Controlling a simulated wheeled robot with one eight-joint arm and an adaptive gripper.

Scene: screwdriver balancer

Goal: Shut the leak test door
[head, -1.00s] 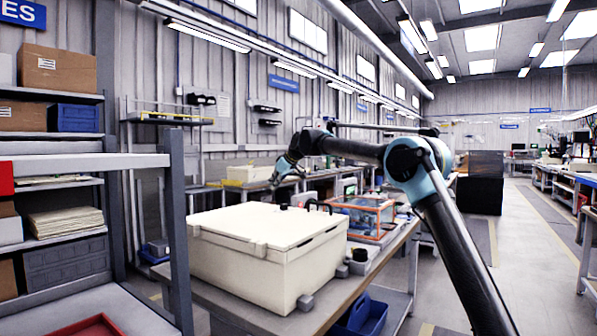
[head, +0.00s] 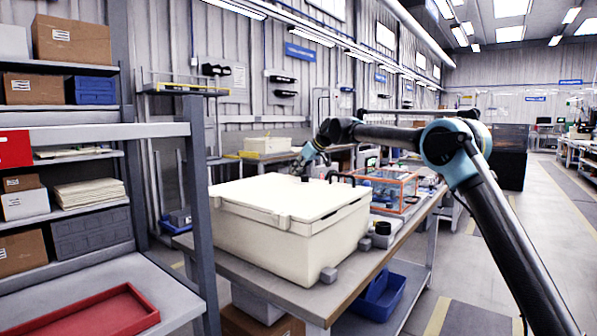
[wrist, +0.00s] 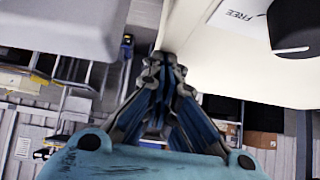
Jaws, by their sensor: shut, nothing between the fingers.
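The leak test box is a large cream case (head: 290,250) on the workbench. Its pale lid (head: 270,195), which I take to be the door, lies over the top and looks down or nearly down. I cannot tell whether it is fully seated. My gripper (head: 304,176) is at the far edge of the lid, near a small black knob. In the wrist view my gripper (wrist: 165,62) is shut and empty, its fingertips beside a cream panel (wrist: 205,65) marked "FREE" with a black knob (wrist: 297,25). Contact with the panel is unclear.
An orange-framed clear case (head: 390,190) stands behind the cream box on the workbench (head: 350,296). A blue bin (head: 378,295) is below. Grey shelving (head: 200,200) with boxes and a red tray (head: 90,312) stands at left. The aisle at right is open.

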